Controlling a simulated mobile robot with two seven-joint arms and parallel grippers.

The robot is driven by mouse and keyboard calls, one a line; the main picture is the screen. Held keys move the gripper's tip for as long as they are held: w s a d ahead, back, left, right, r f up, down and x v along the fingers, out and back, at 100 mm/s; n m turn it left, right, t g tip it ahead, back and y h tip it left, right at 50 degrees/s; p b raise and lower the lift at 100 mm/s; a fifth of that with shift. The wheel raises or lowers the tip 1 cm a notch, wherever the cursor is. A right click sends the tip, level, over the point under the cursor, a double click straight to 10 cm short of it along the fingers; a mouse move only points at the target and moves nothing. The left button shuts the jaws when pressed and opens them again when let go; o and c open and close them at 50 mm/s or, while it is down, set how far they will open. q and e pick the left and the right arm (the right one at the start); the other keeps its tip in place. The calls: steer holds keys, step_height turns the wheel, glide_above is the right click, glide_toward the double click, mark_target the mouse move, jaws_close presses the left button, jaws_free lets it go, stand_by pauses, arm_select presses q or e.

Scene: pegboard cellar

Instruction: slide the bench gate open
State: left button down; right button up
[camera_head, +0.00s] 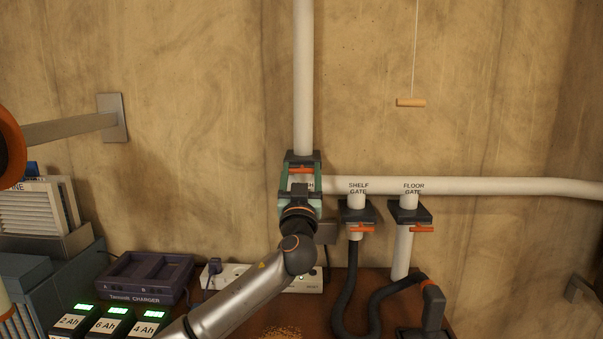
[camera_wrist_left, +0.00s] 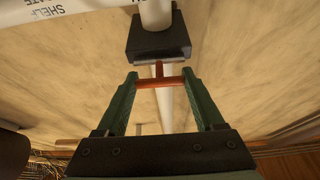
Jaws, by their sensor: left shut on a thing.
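The bench gate (camera_head: 303,156) is a dark block at the foot of the vertical white pipe; its label is mostly hidden behind my left gripper. Its orange T-shaped handle (camera_head: 301,171) also shows in the left wrist view (camera_wrist_left: 160,82), below the dark gate body (camera_wrist_left: 158,38). My left gripper (camera_head: 301,170) has green fingers that are shut on this handle, one at each end of the bar. In the left wrist view, the gripper (camera_wrist_left: 160,84) shows the handle across its fingertips. My right gripper is not in view.
The shelf gate (camera_head: 350,211) and floor gate (camera_head: 403,212) stand close on the right, with orange handles. A horizontal white pipe (camera_head: 450,187) runs above them. A purple charger (camera_head: 145,277), batteries and a power strip crowd the bench at left. A pull cord handle (camera_head: 410,103) hangs upper right.

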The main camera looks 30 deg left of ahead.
arm_select(q)
steer(key=shift+s+d+f+b, duration=0.1)
steer(key=shift+s+d+b, duration=0.35)
steer(key=shift+s, duration=0.35)
steer(key=shift+s+d+b, duration=0.4)
steer(key=shift+s+d, duration=0.2)
steer(key=shift+s, duration=0.15)
steer(key=shift+s+d+f+b, duration=0.1)
steer(key=shift+s+d+b, duration=0.35)
steer(key=shift+s, duration=0.35)
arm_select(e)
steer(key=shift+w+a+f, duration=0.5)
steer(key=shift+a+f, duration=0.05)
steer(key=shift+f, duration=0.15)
arm_select(q)
steer(key=shift+c, duration=2)
jaws_free()
steer(key=shift+o, duration=0.8)
steer(key=shift+s+d+r, duration=0.1)
steer(key=shift+s+r, duration=0.05)
steer(key=shift+s, duration=0.05)
steer(key=shift+o, duration=1.2)
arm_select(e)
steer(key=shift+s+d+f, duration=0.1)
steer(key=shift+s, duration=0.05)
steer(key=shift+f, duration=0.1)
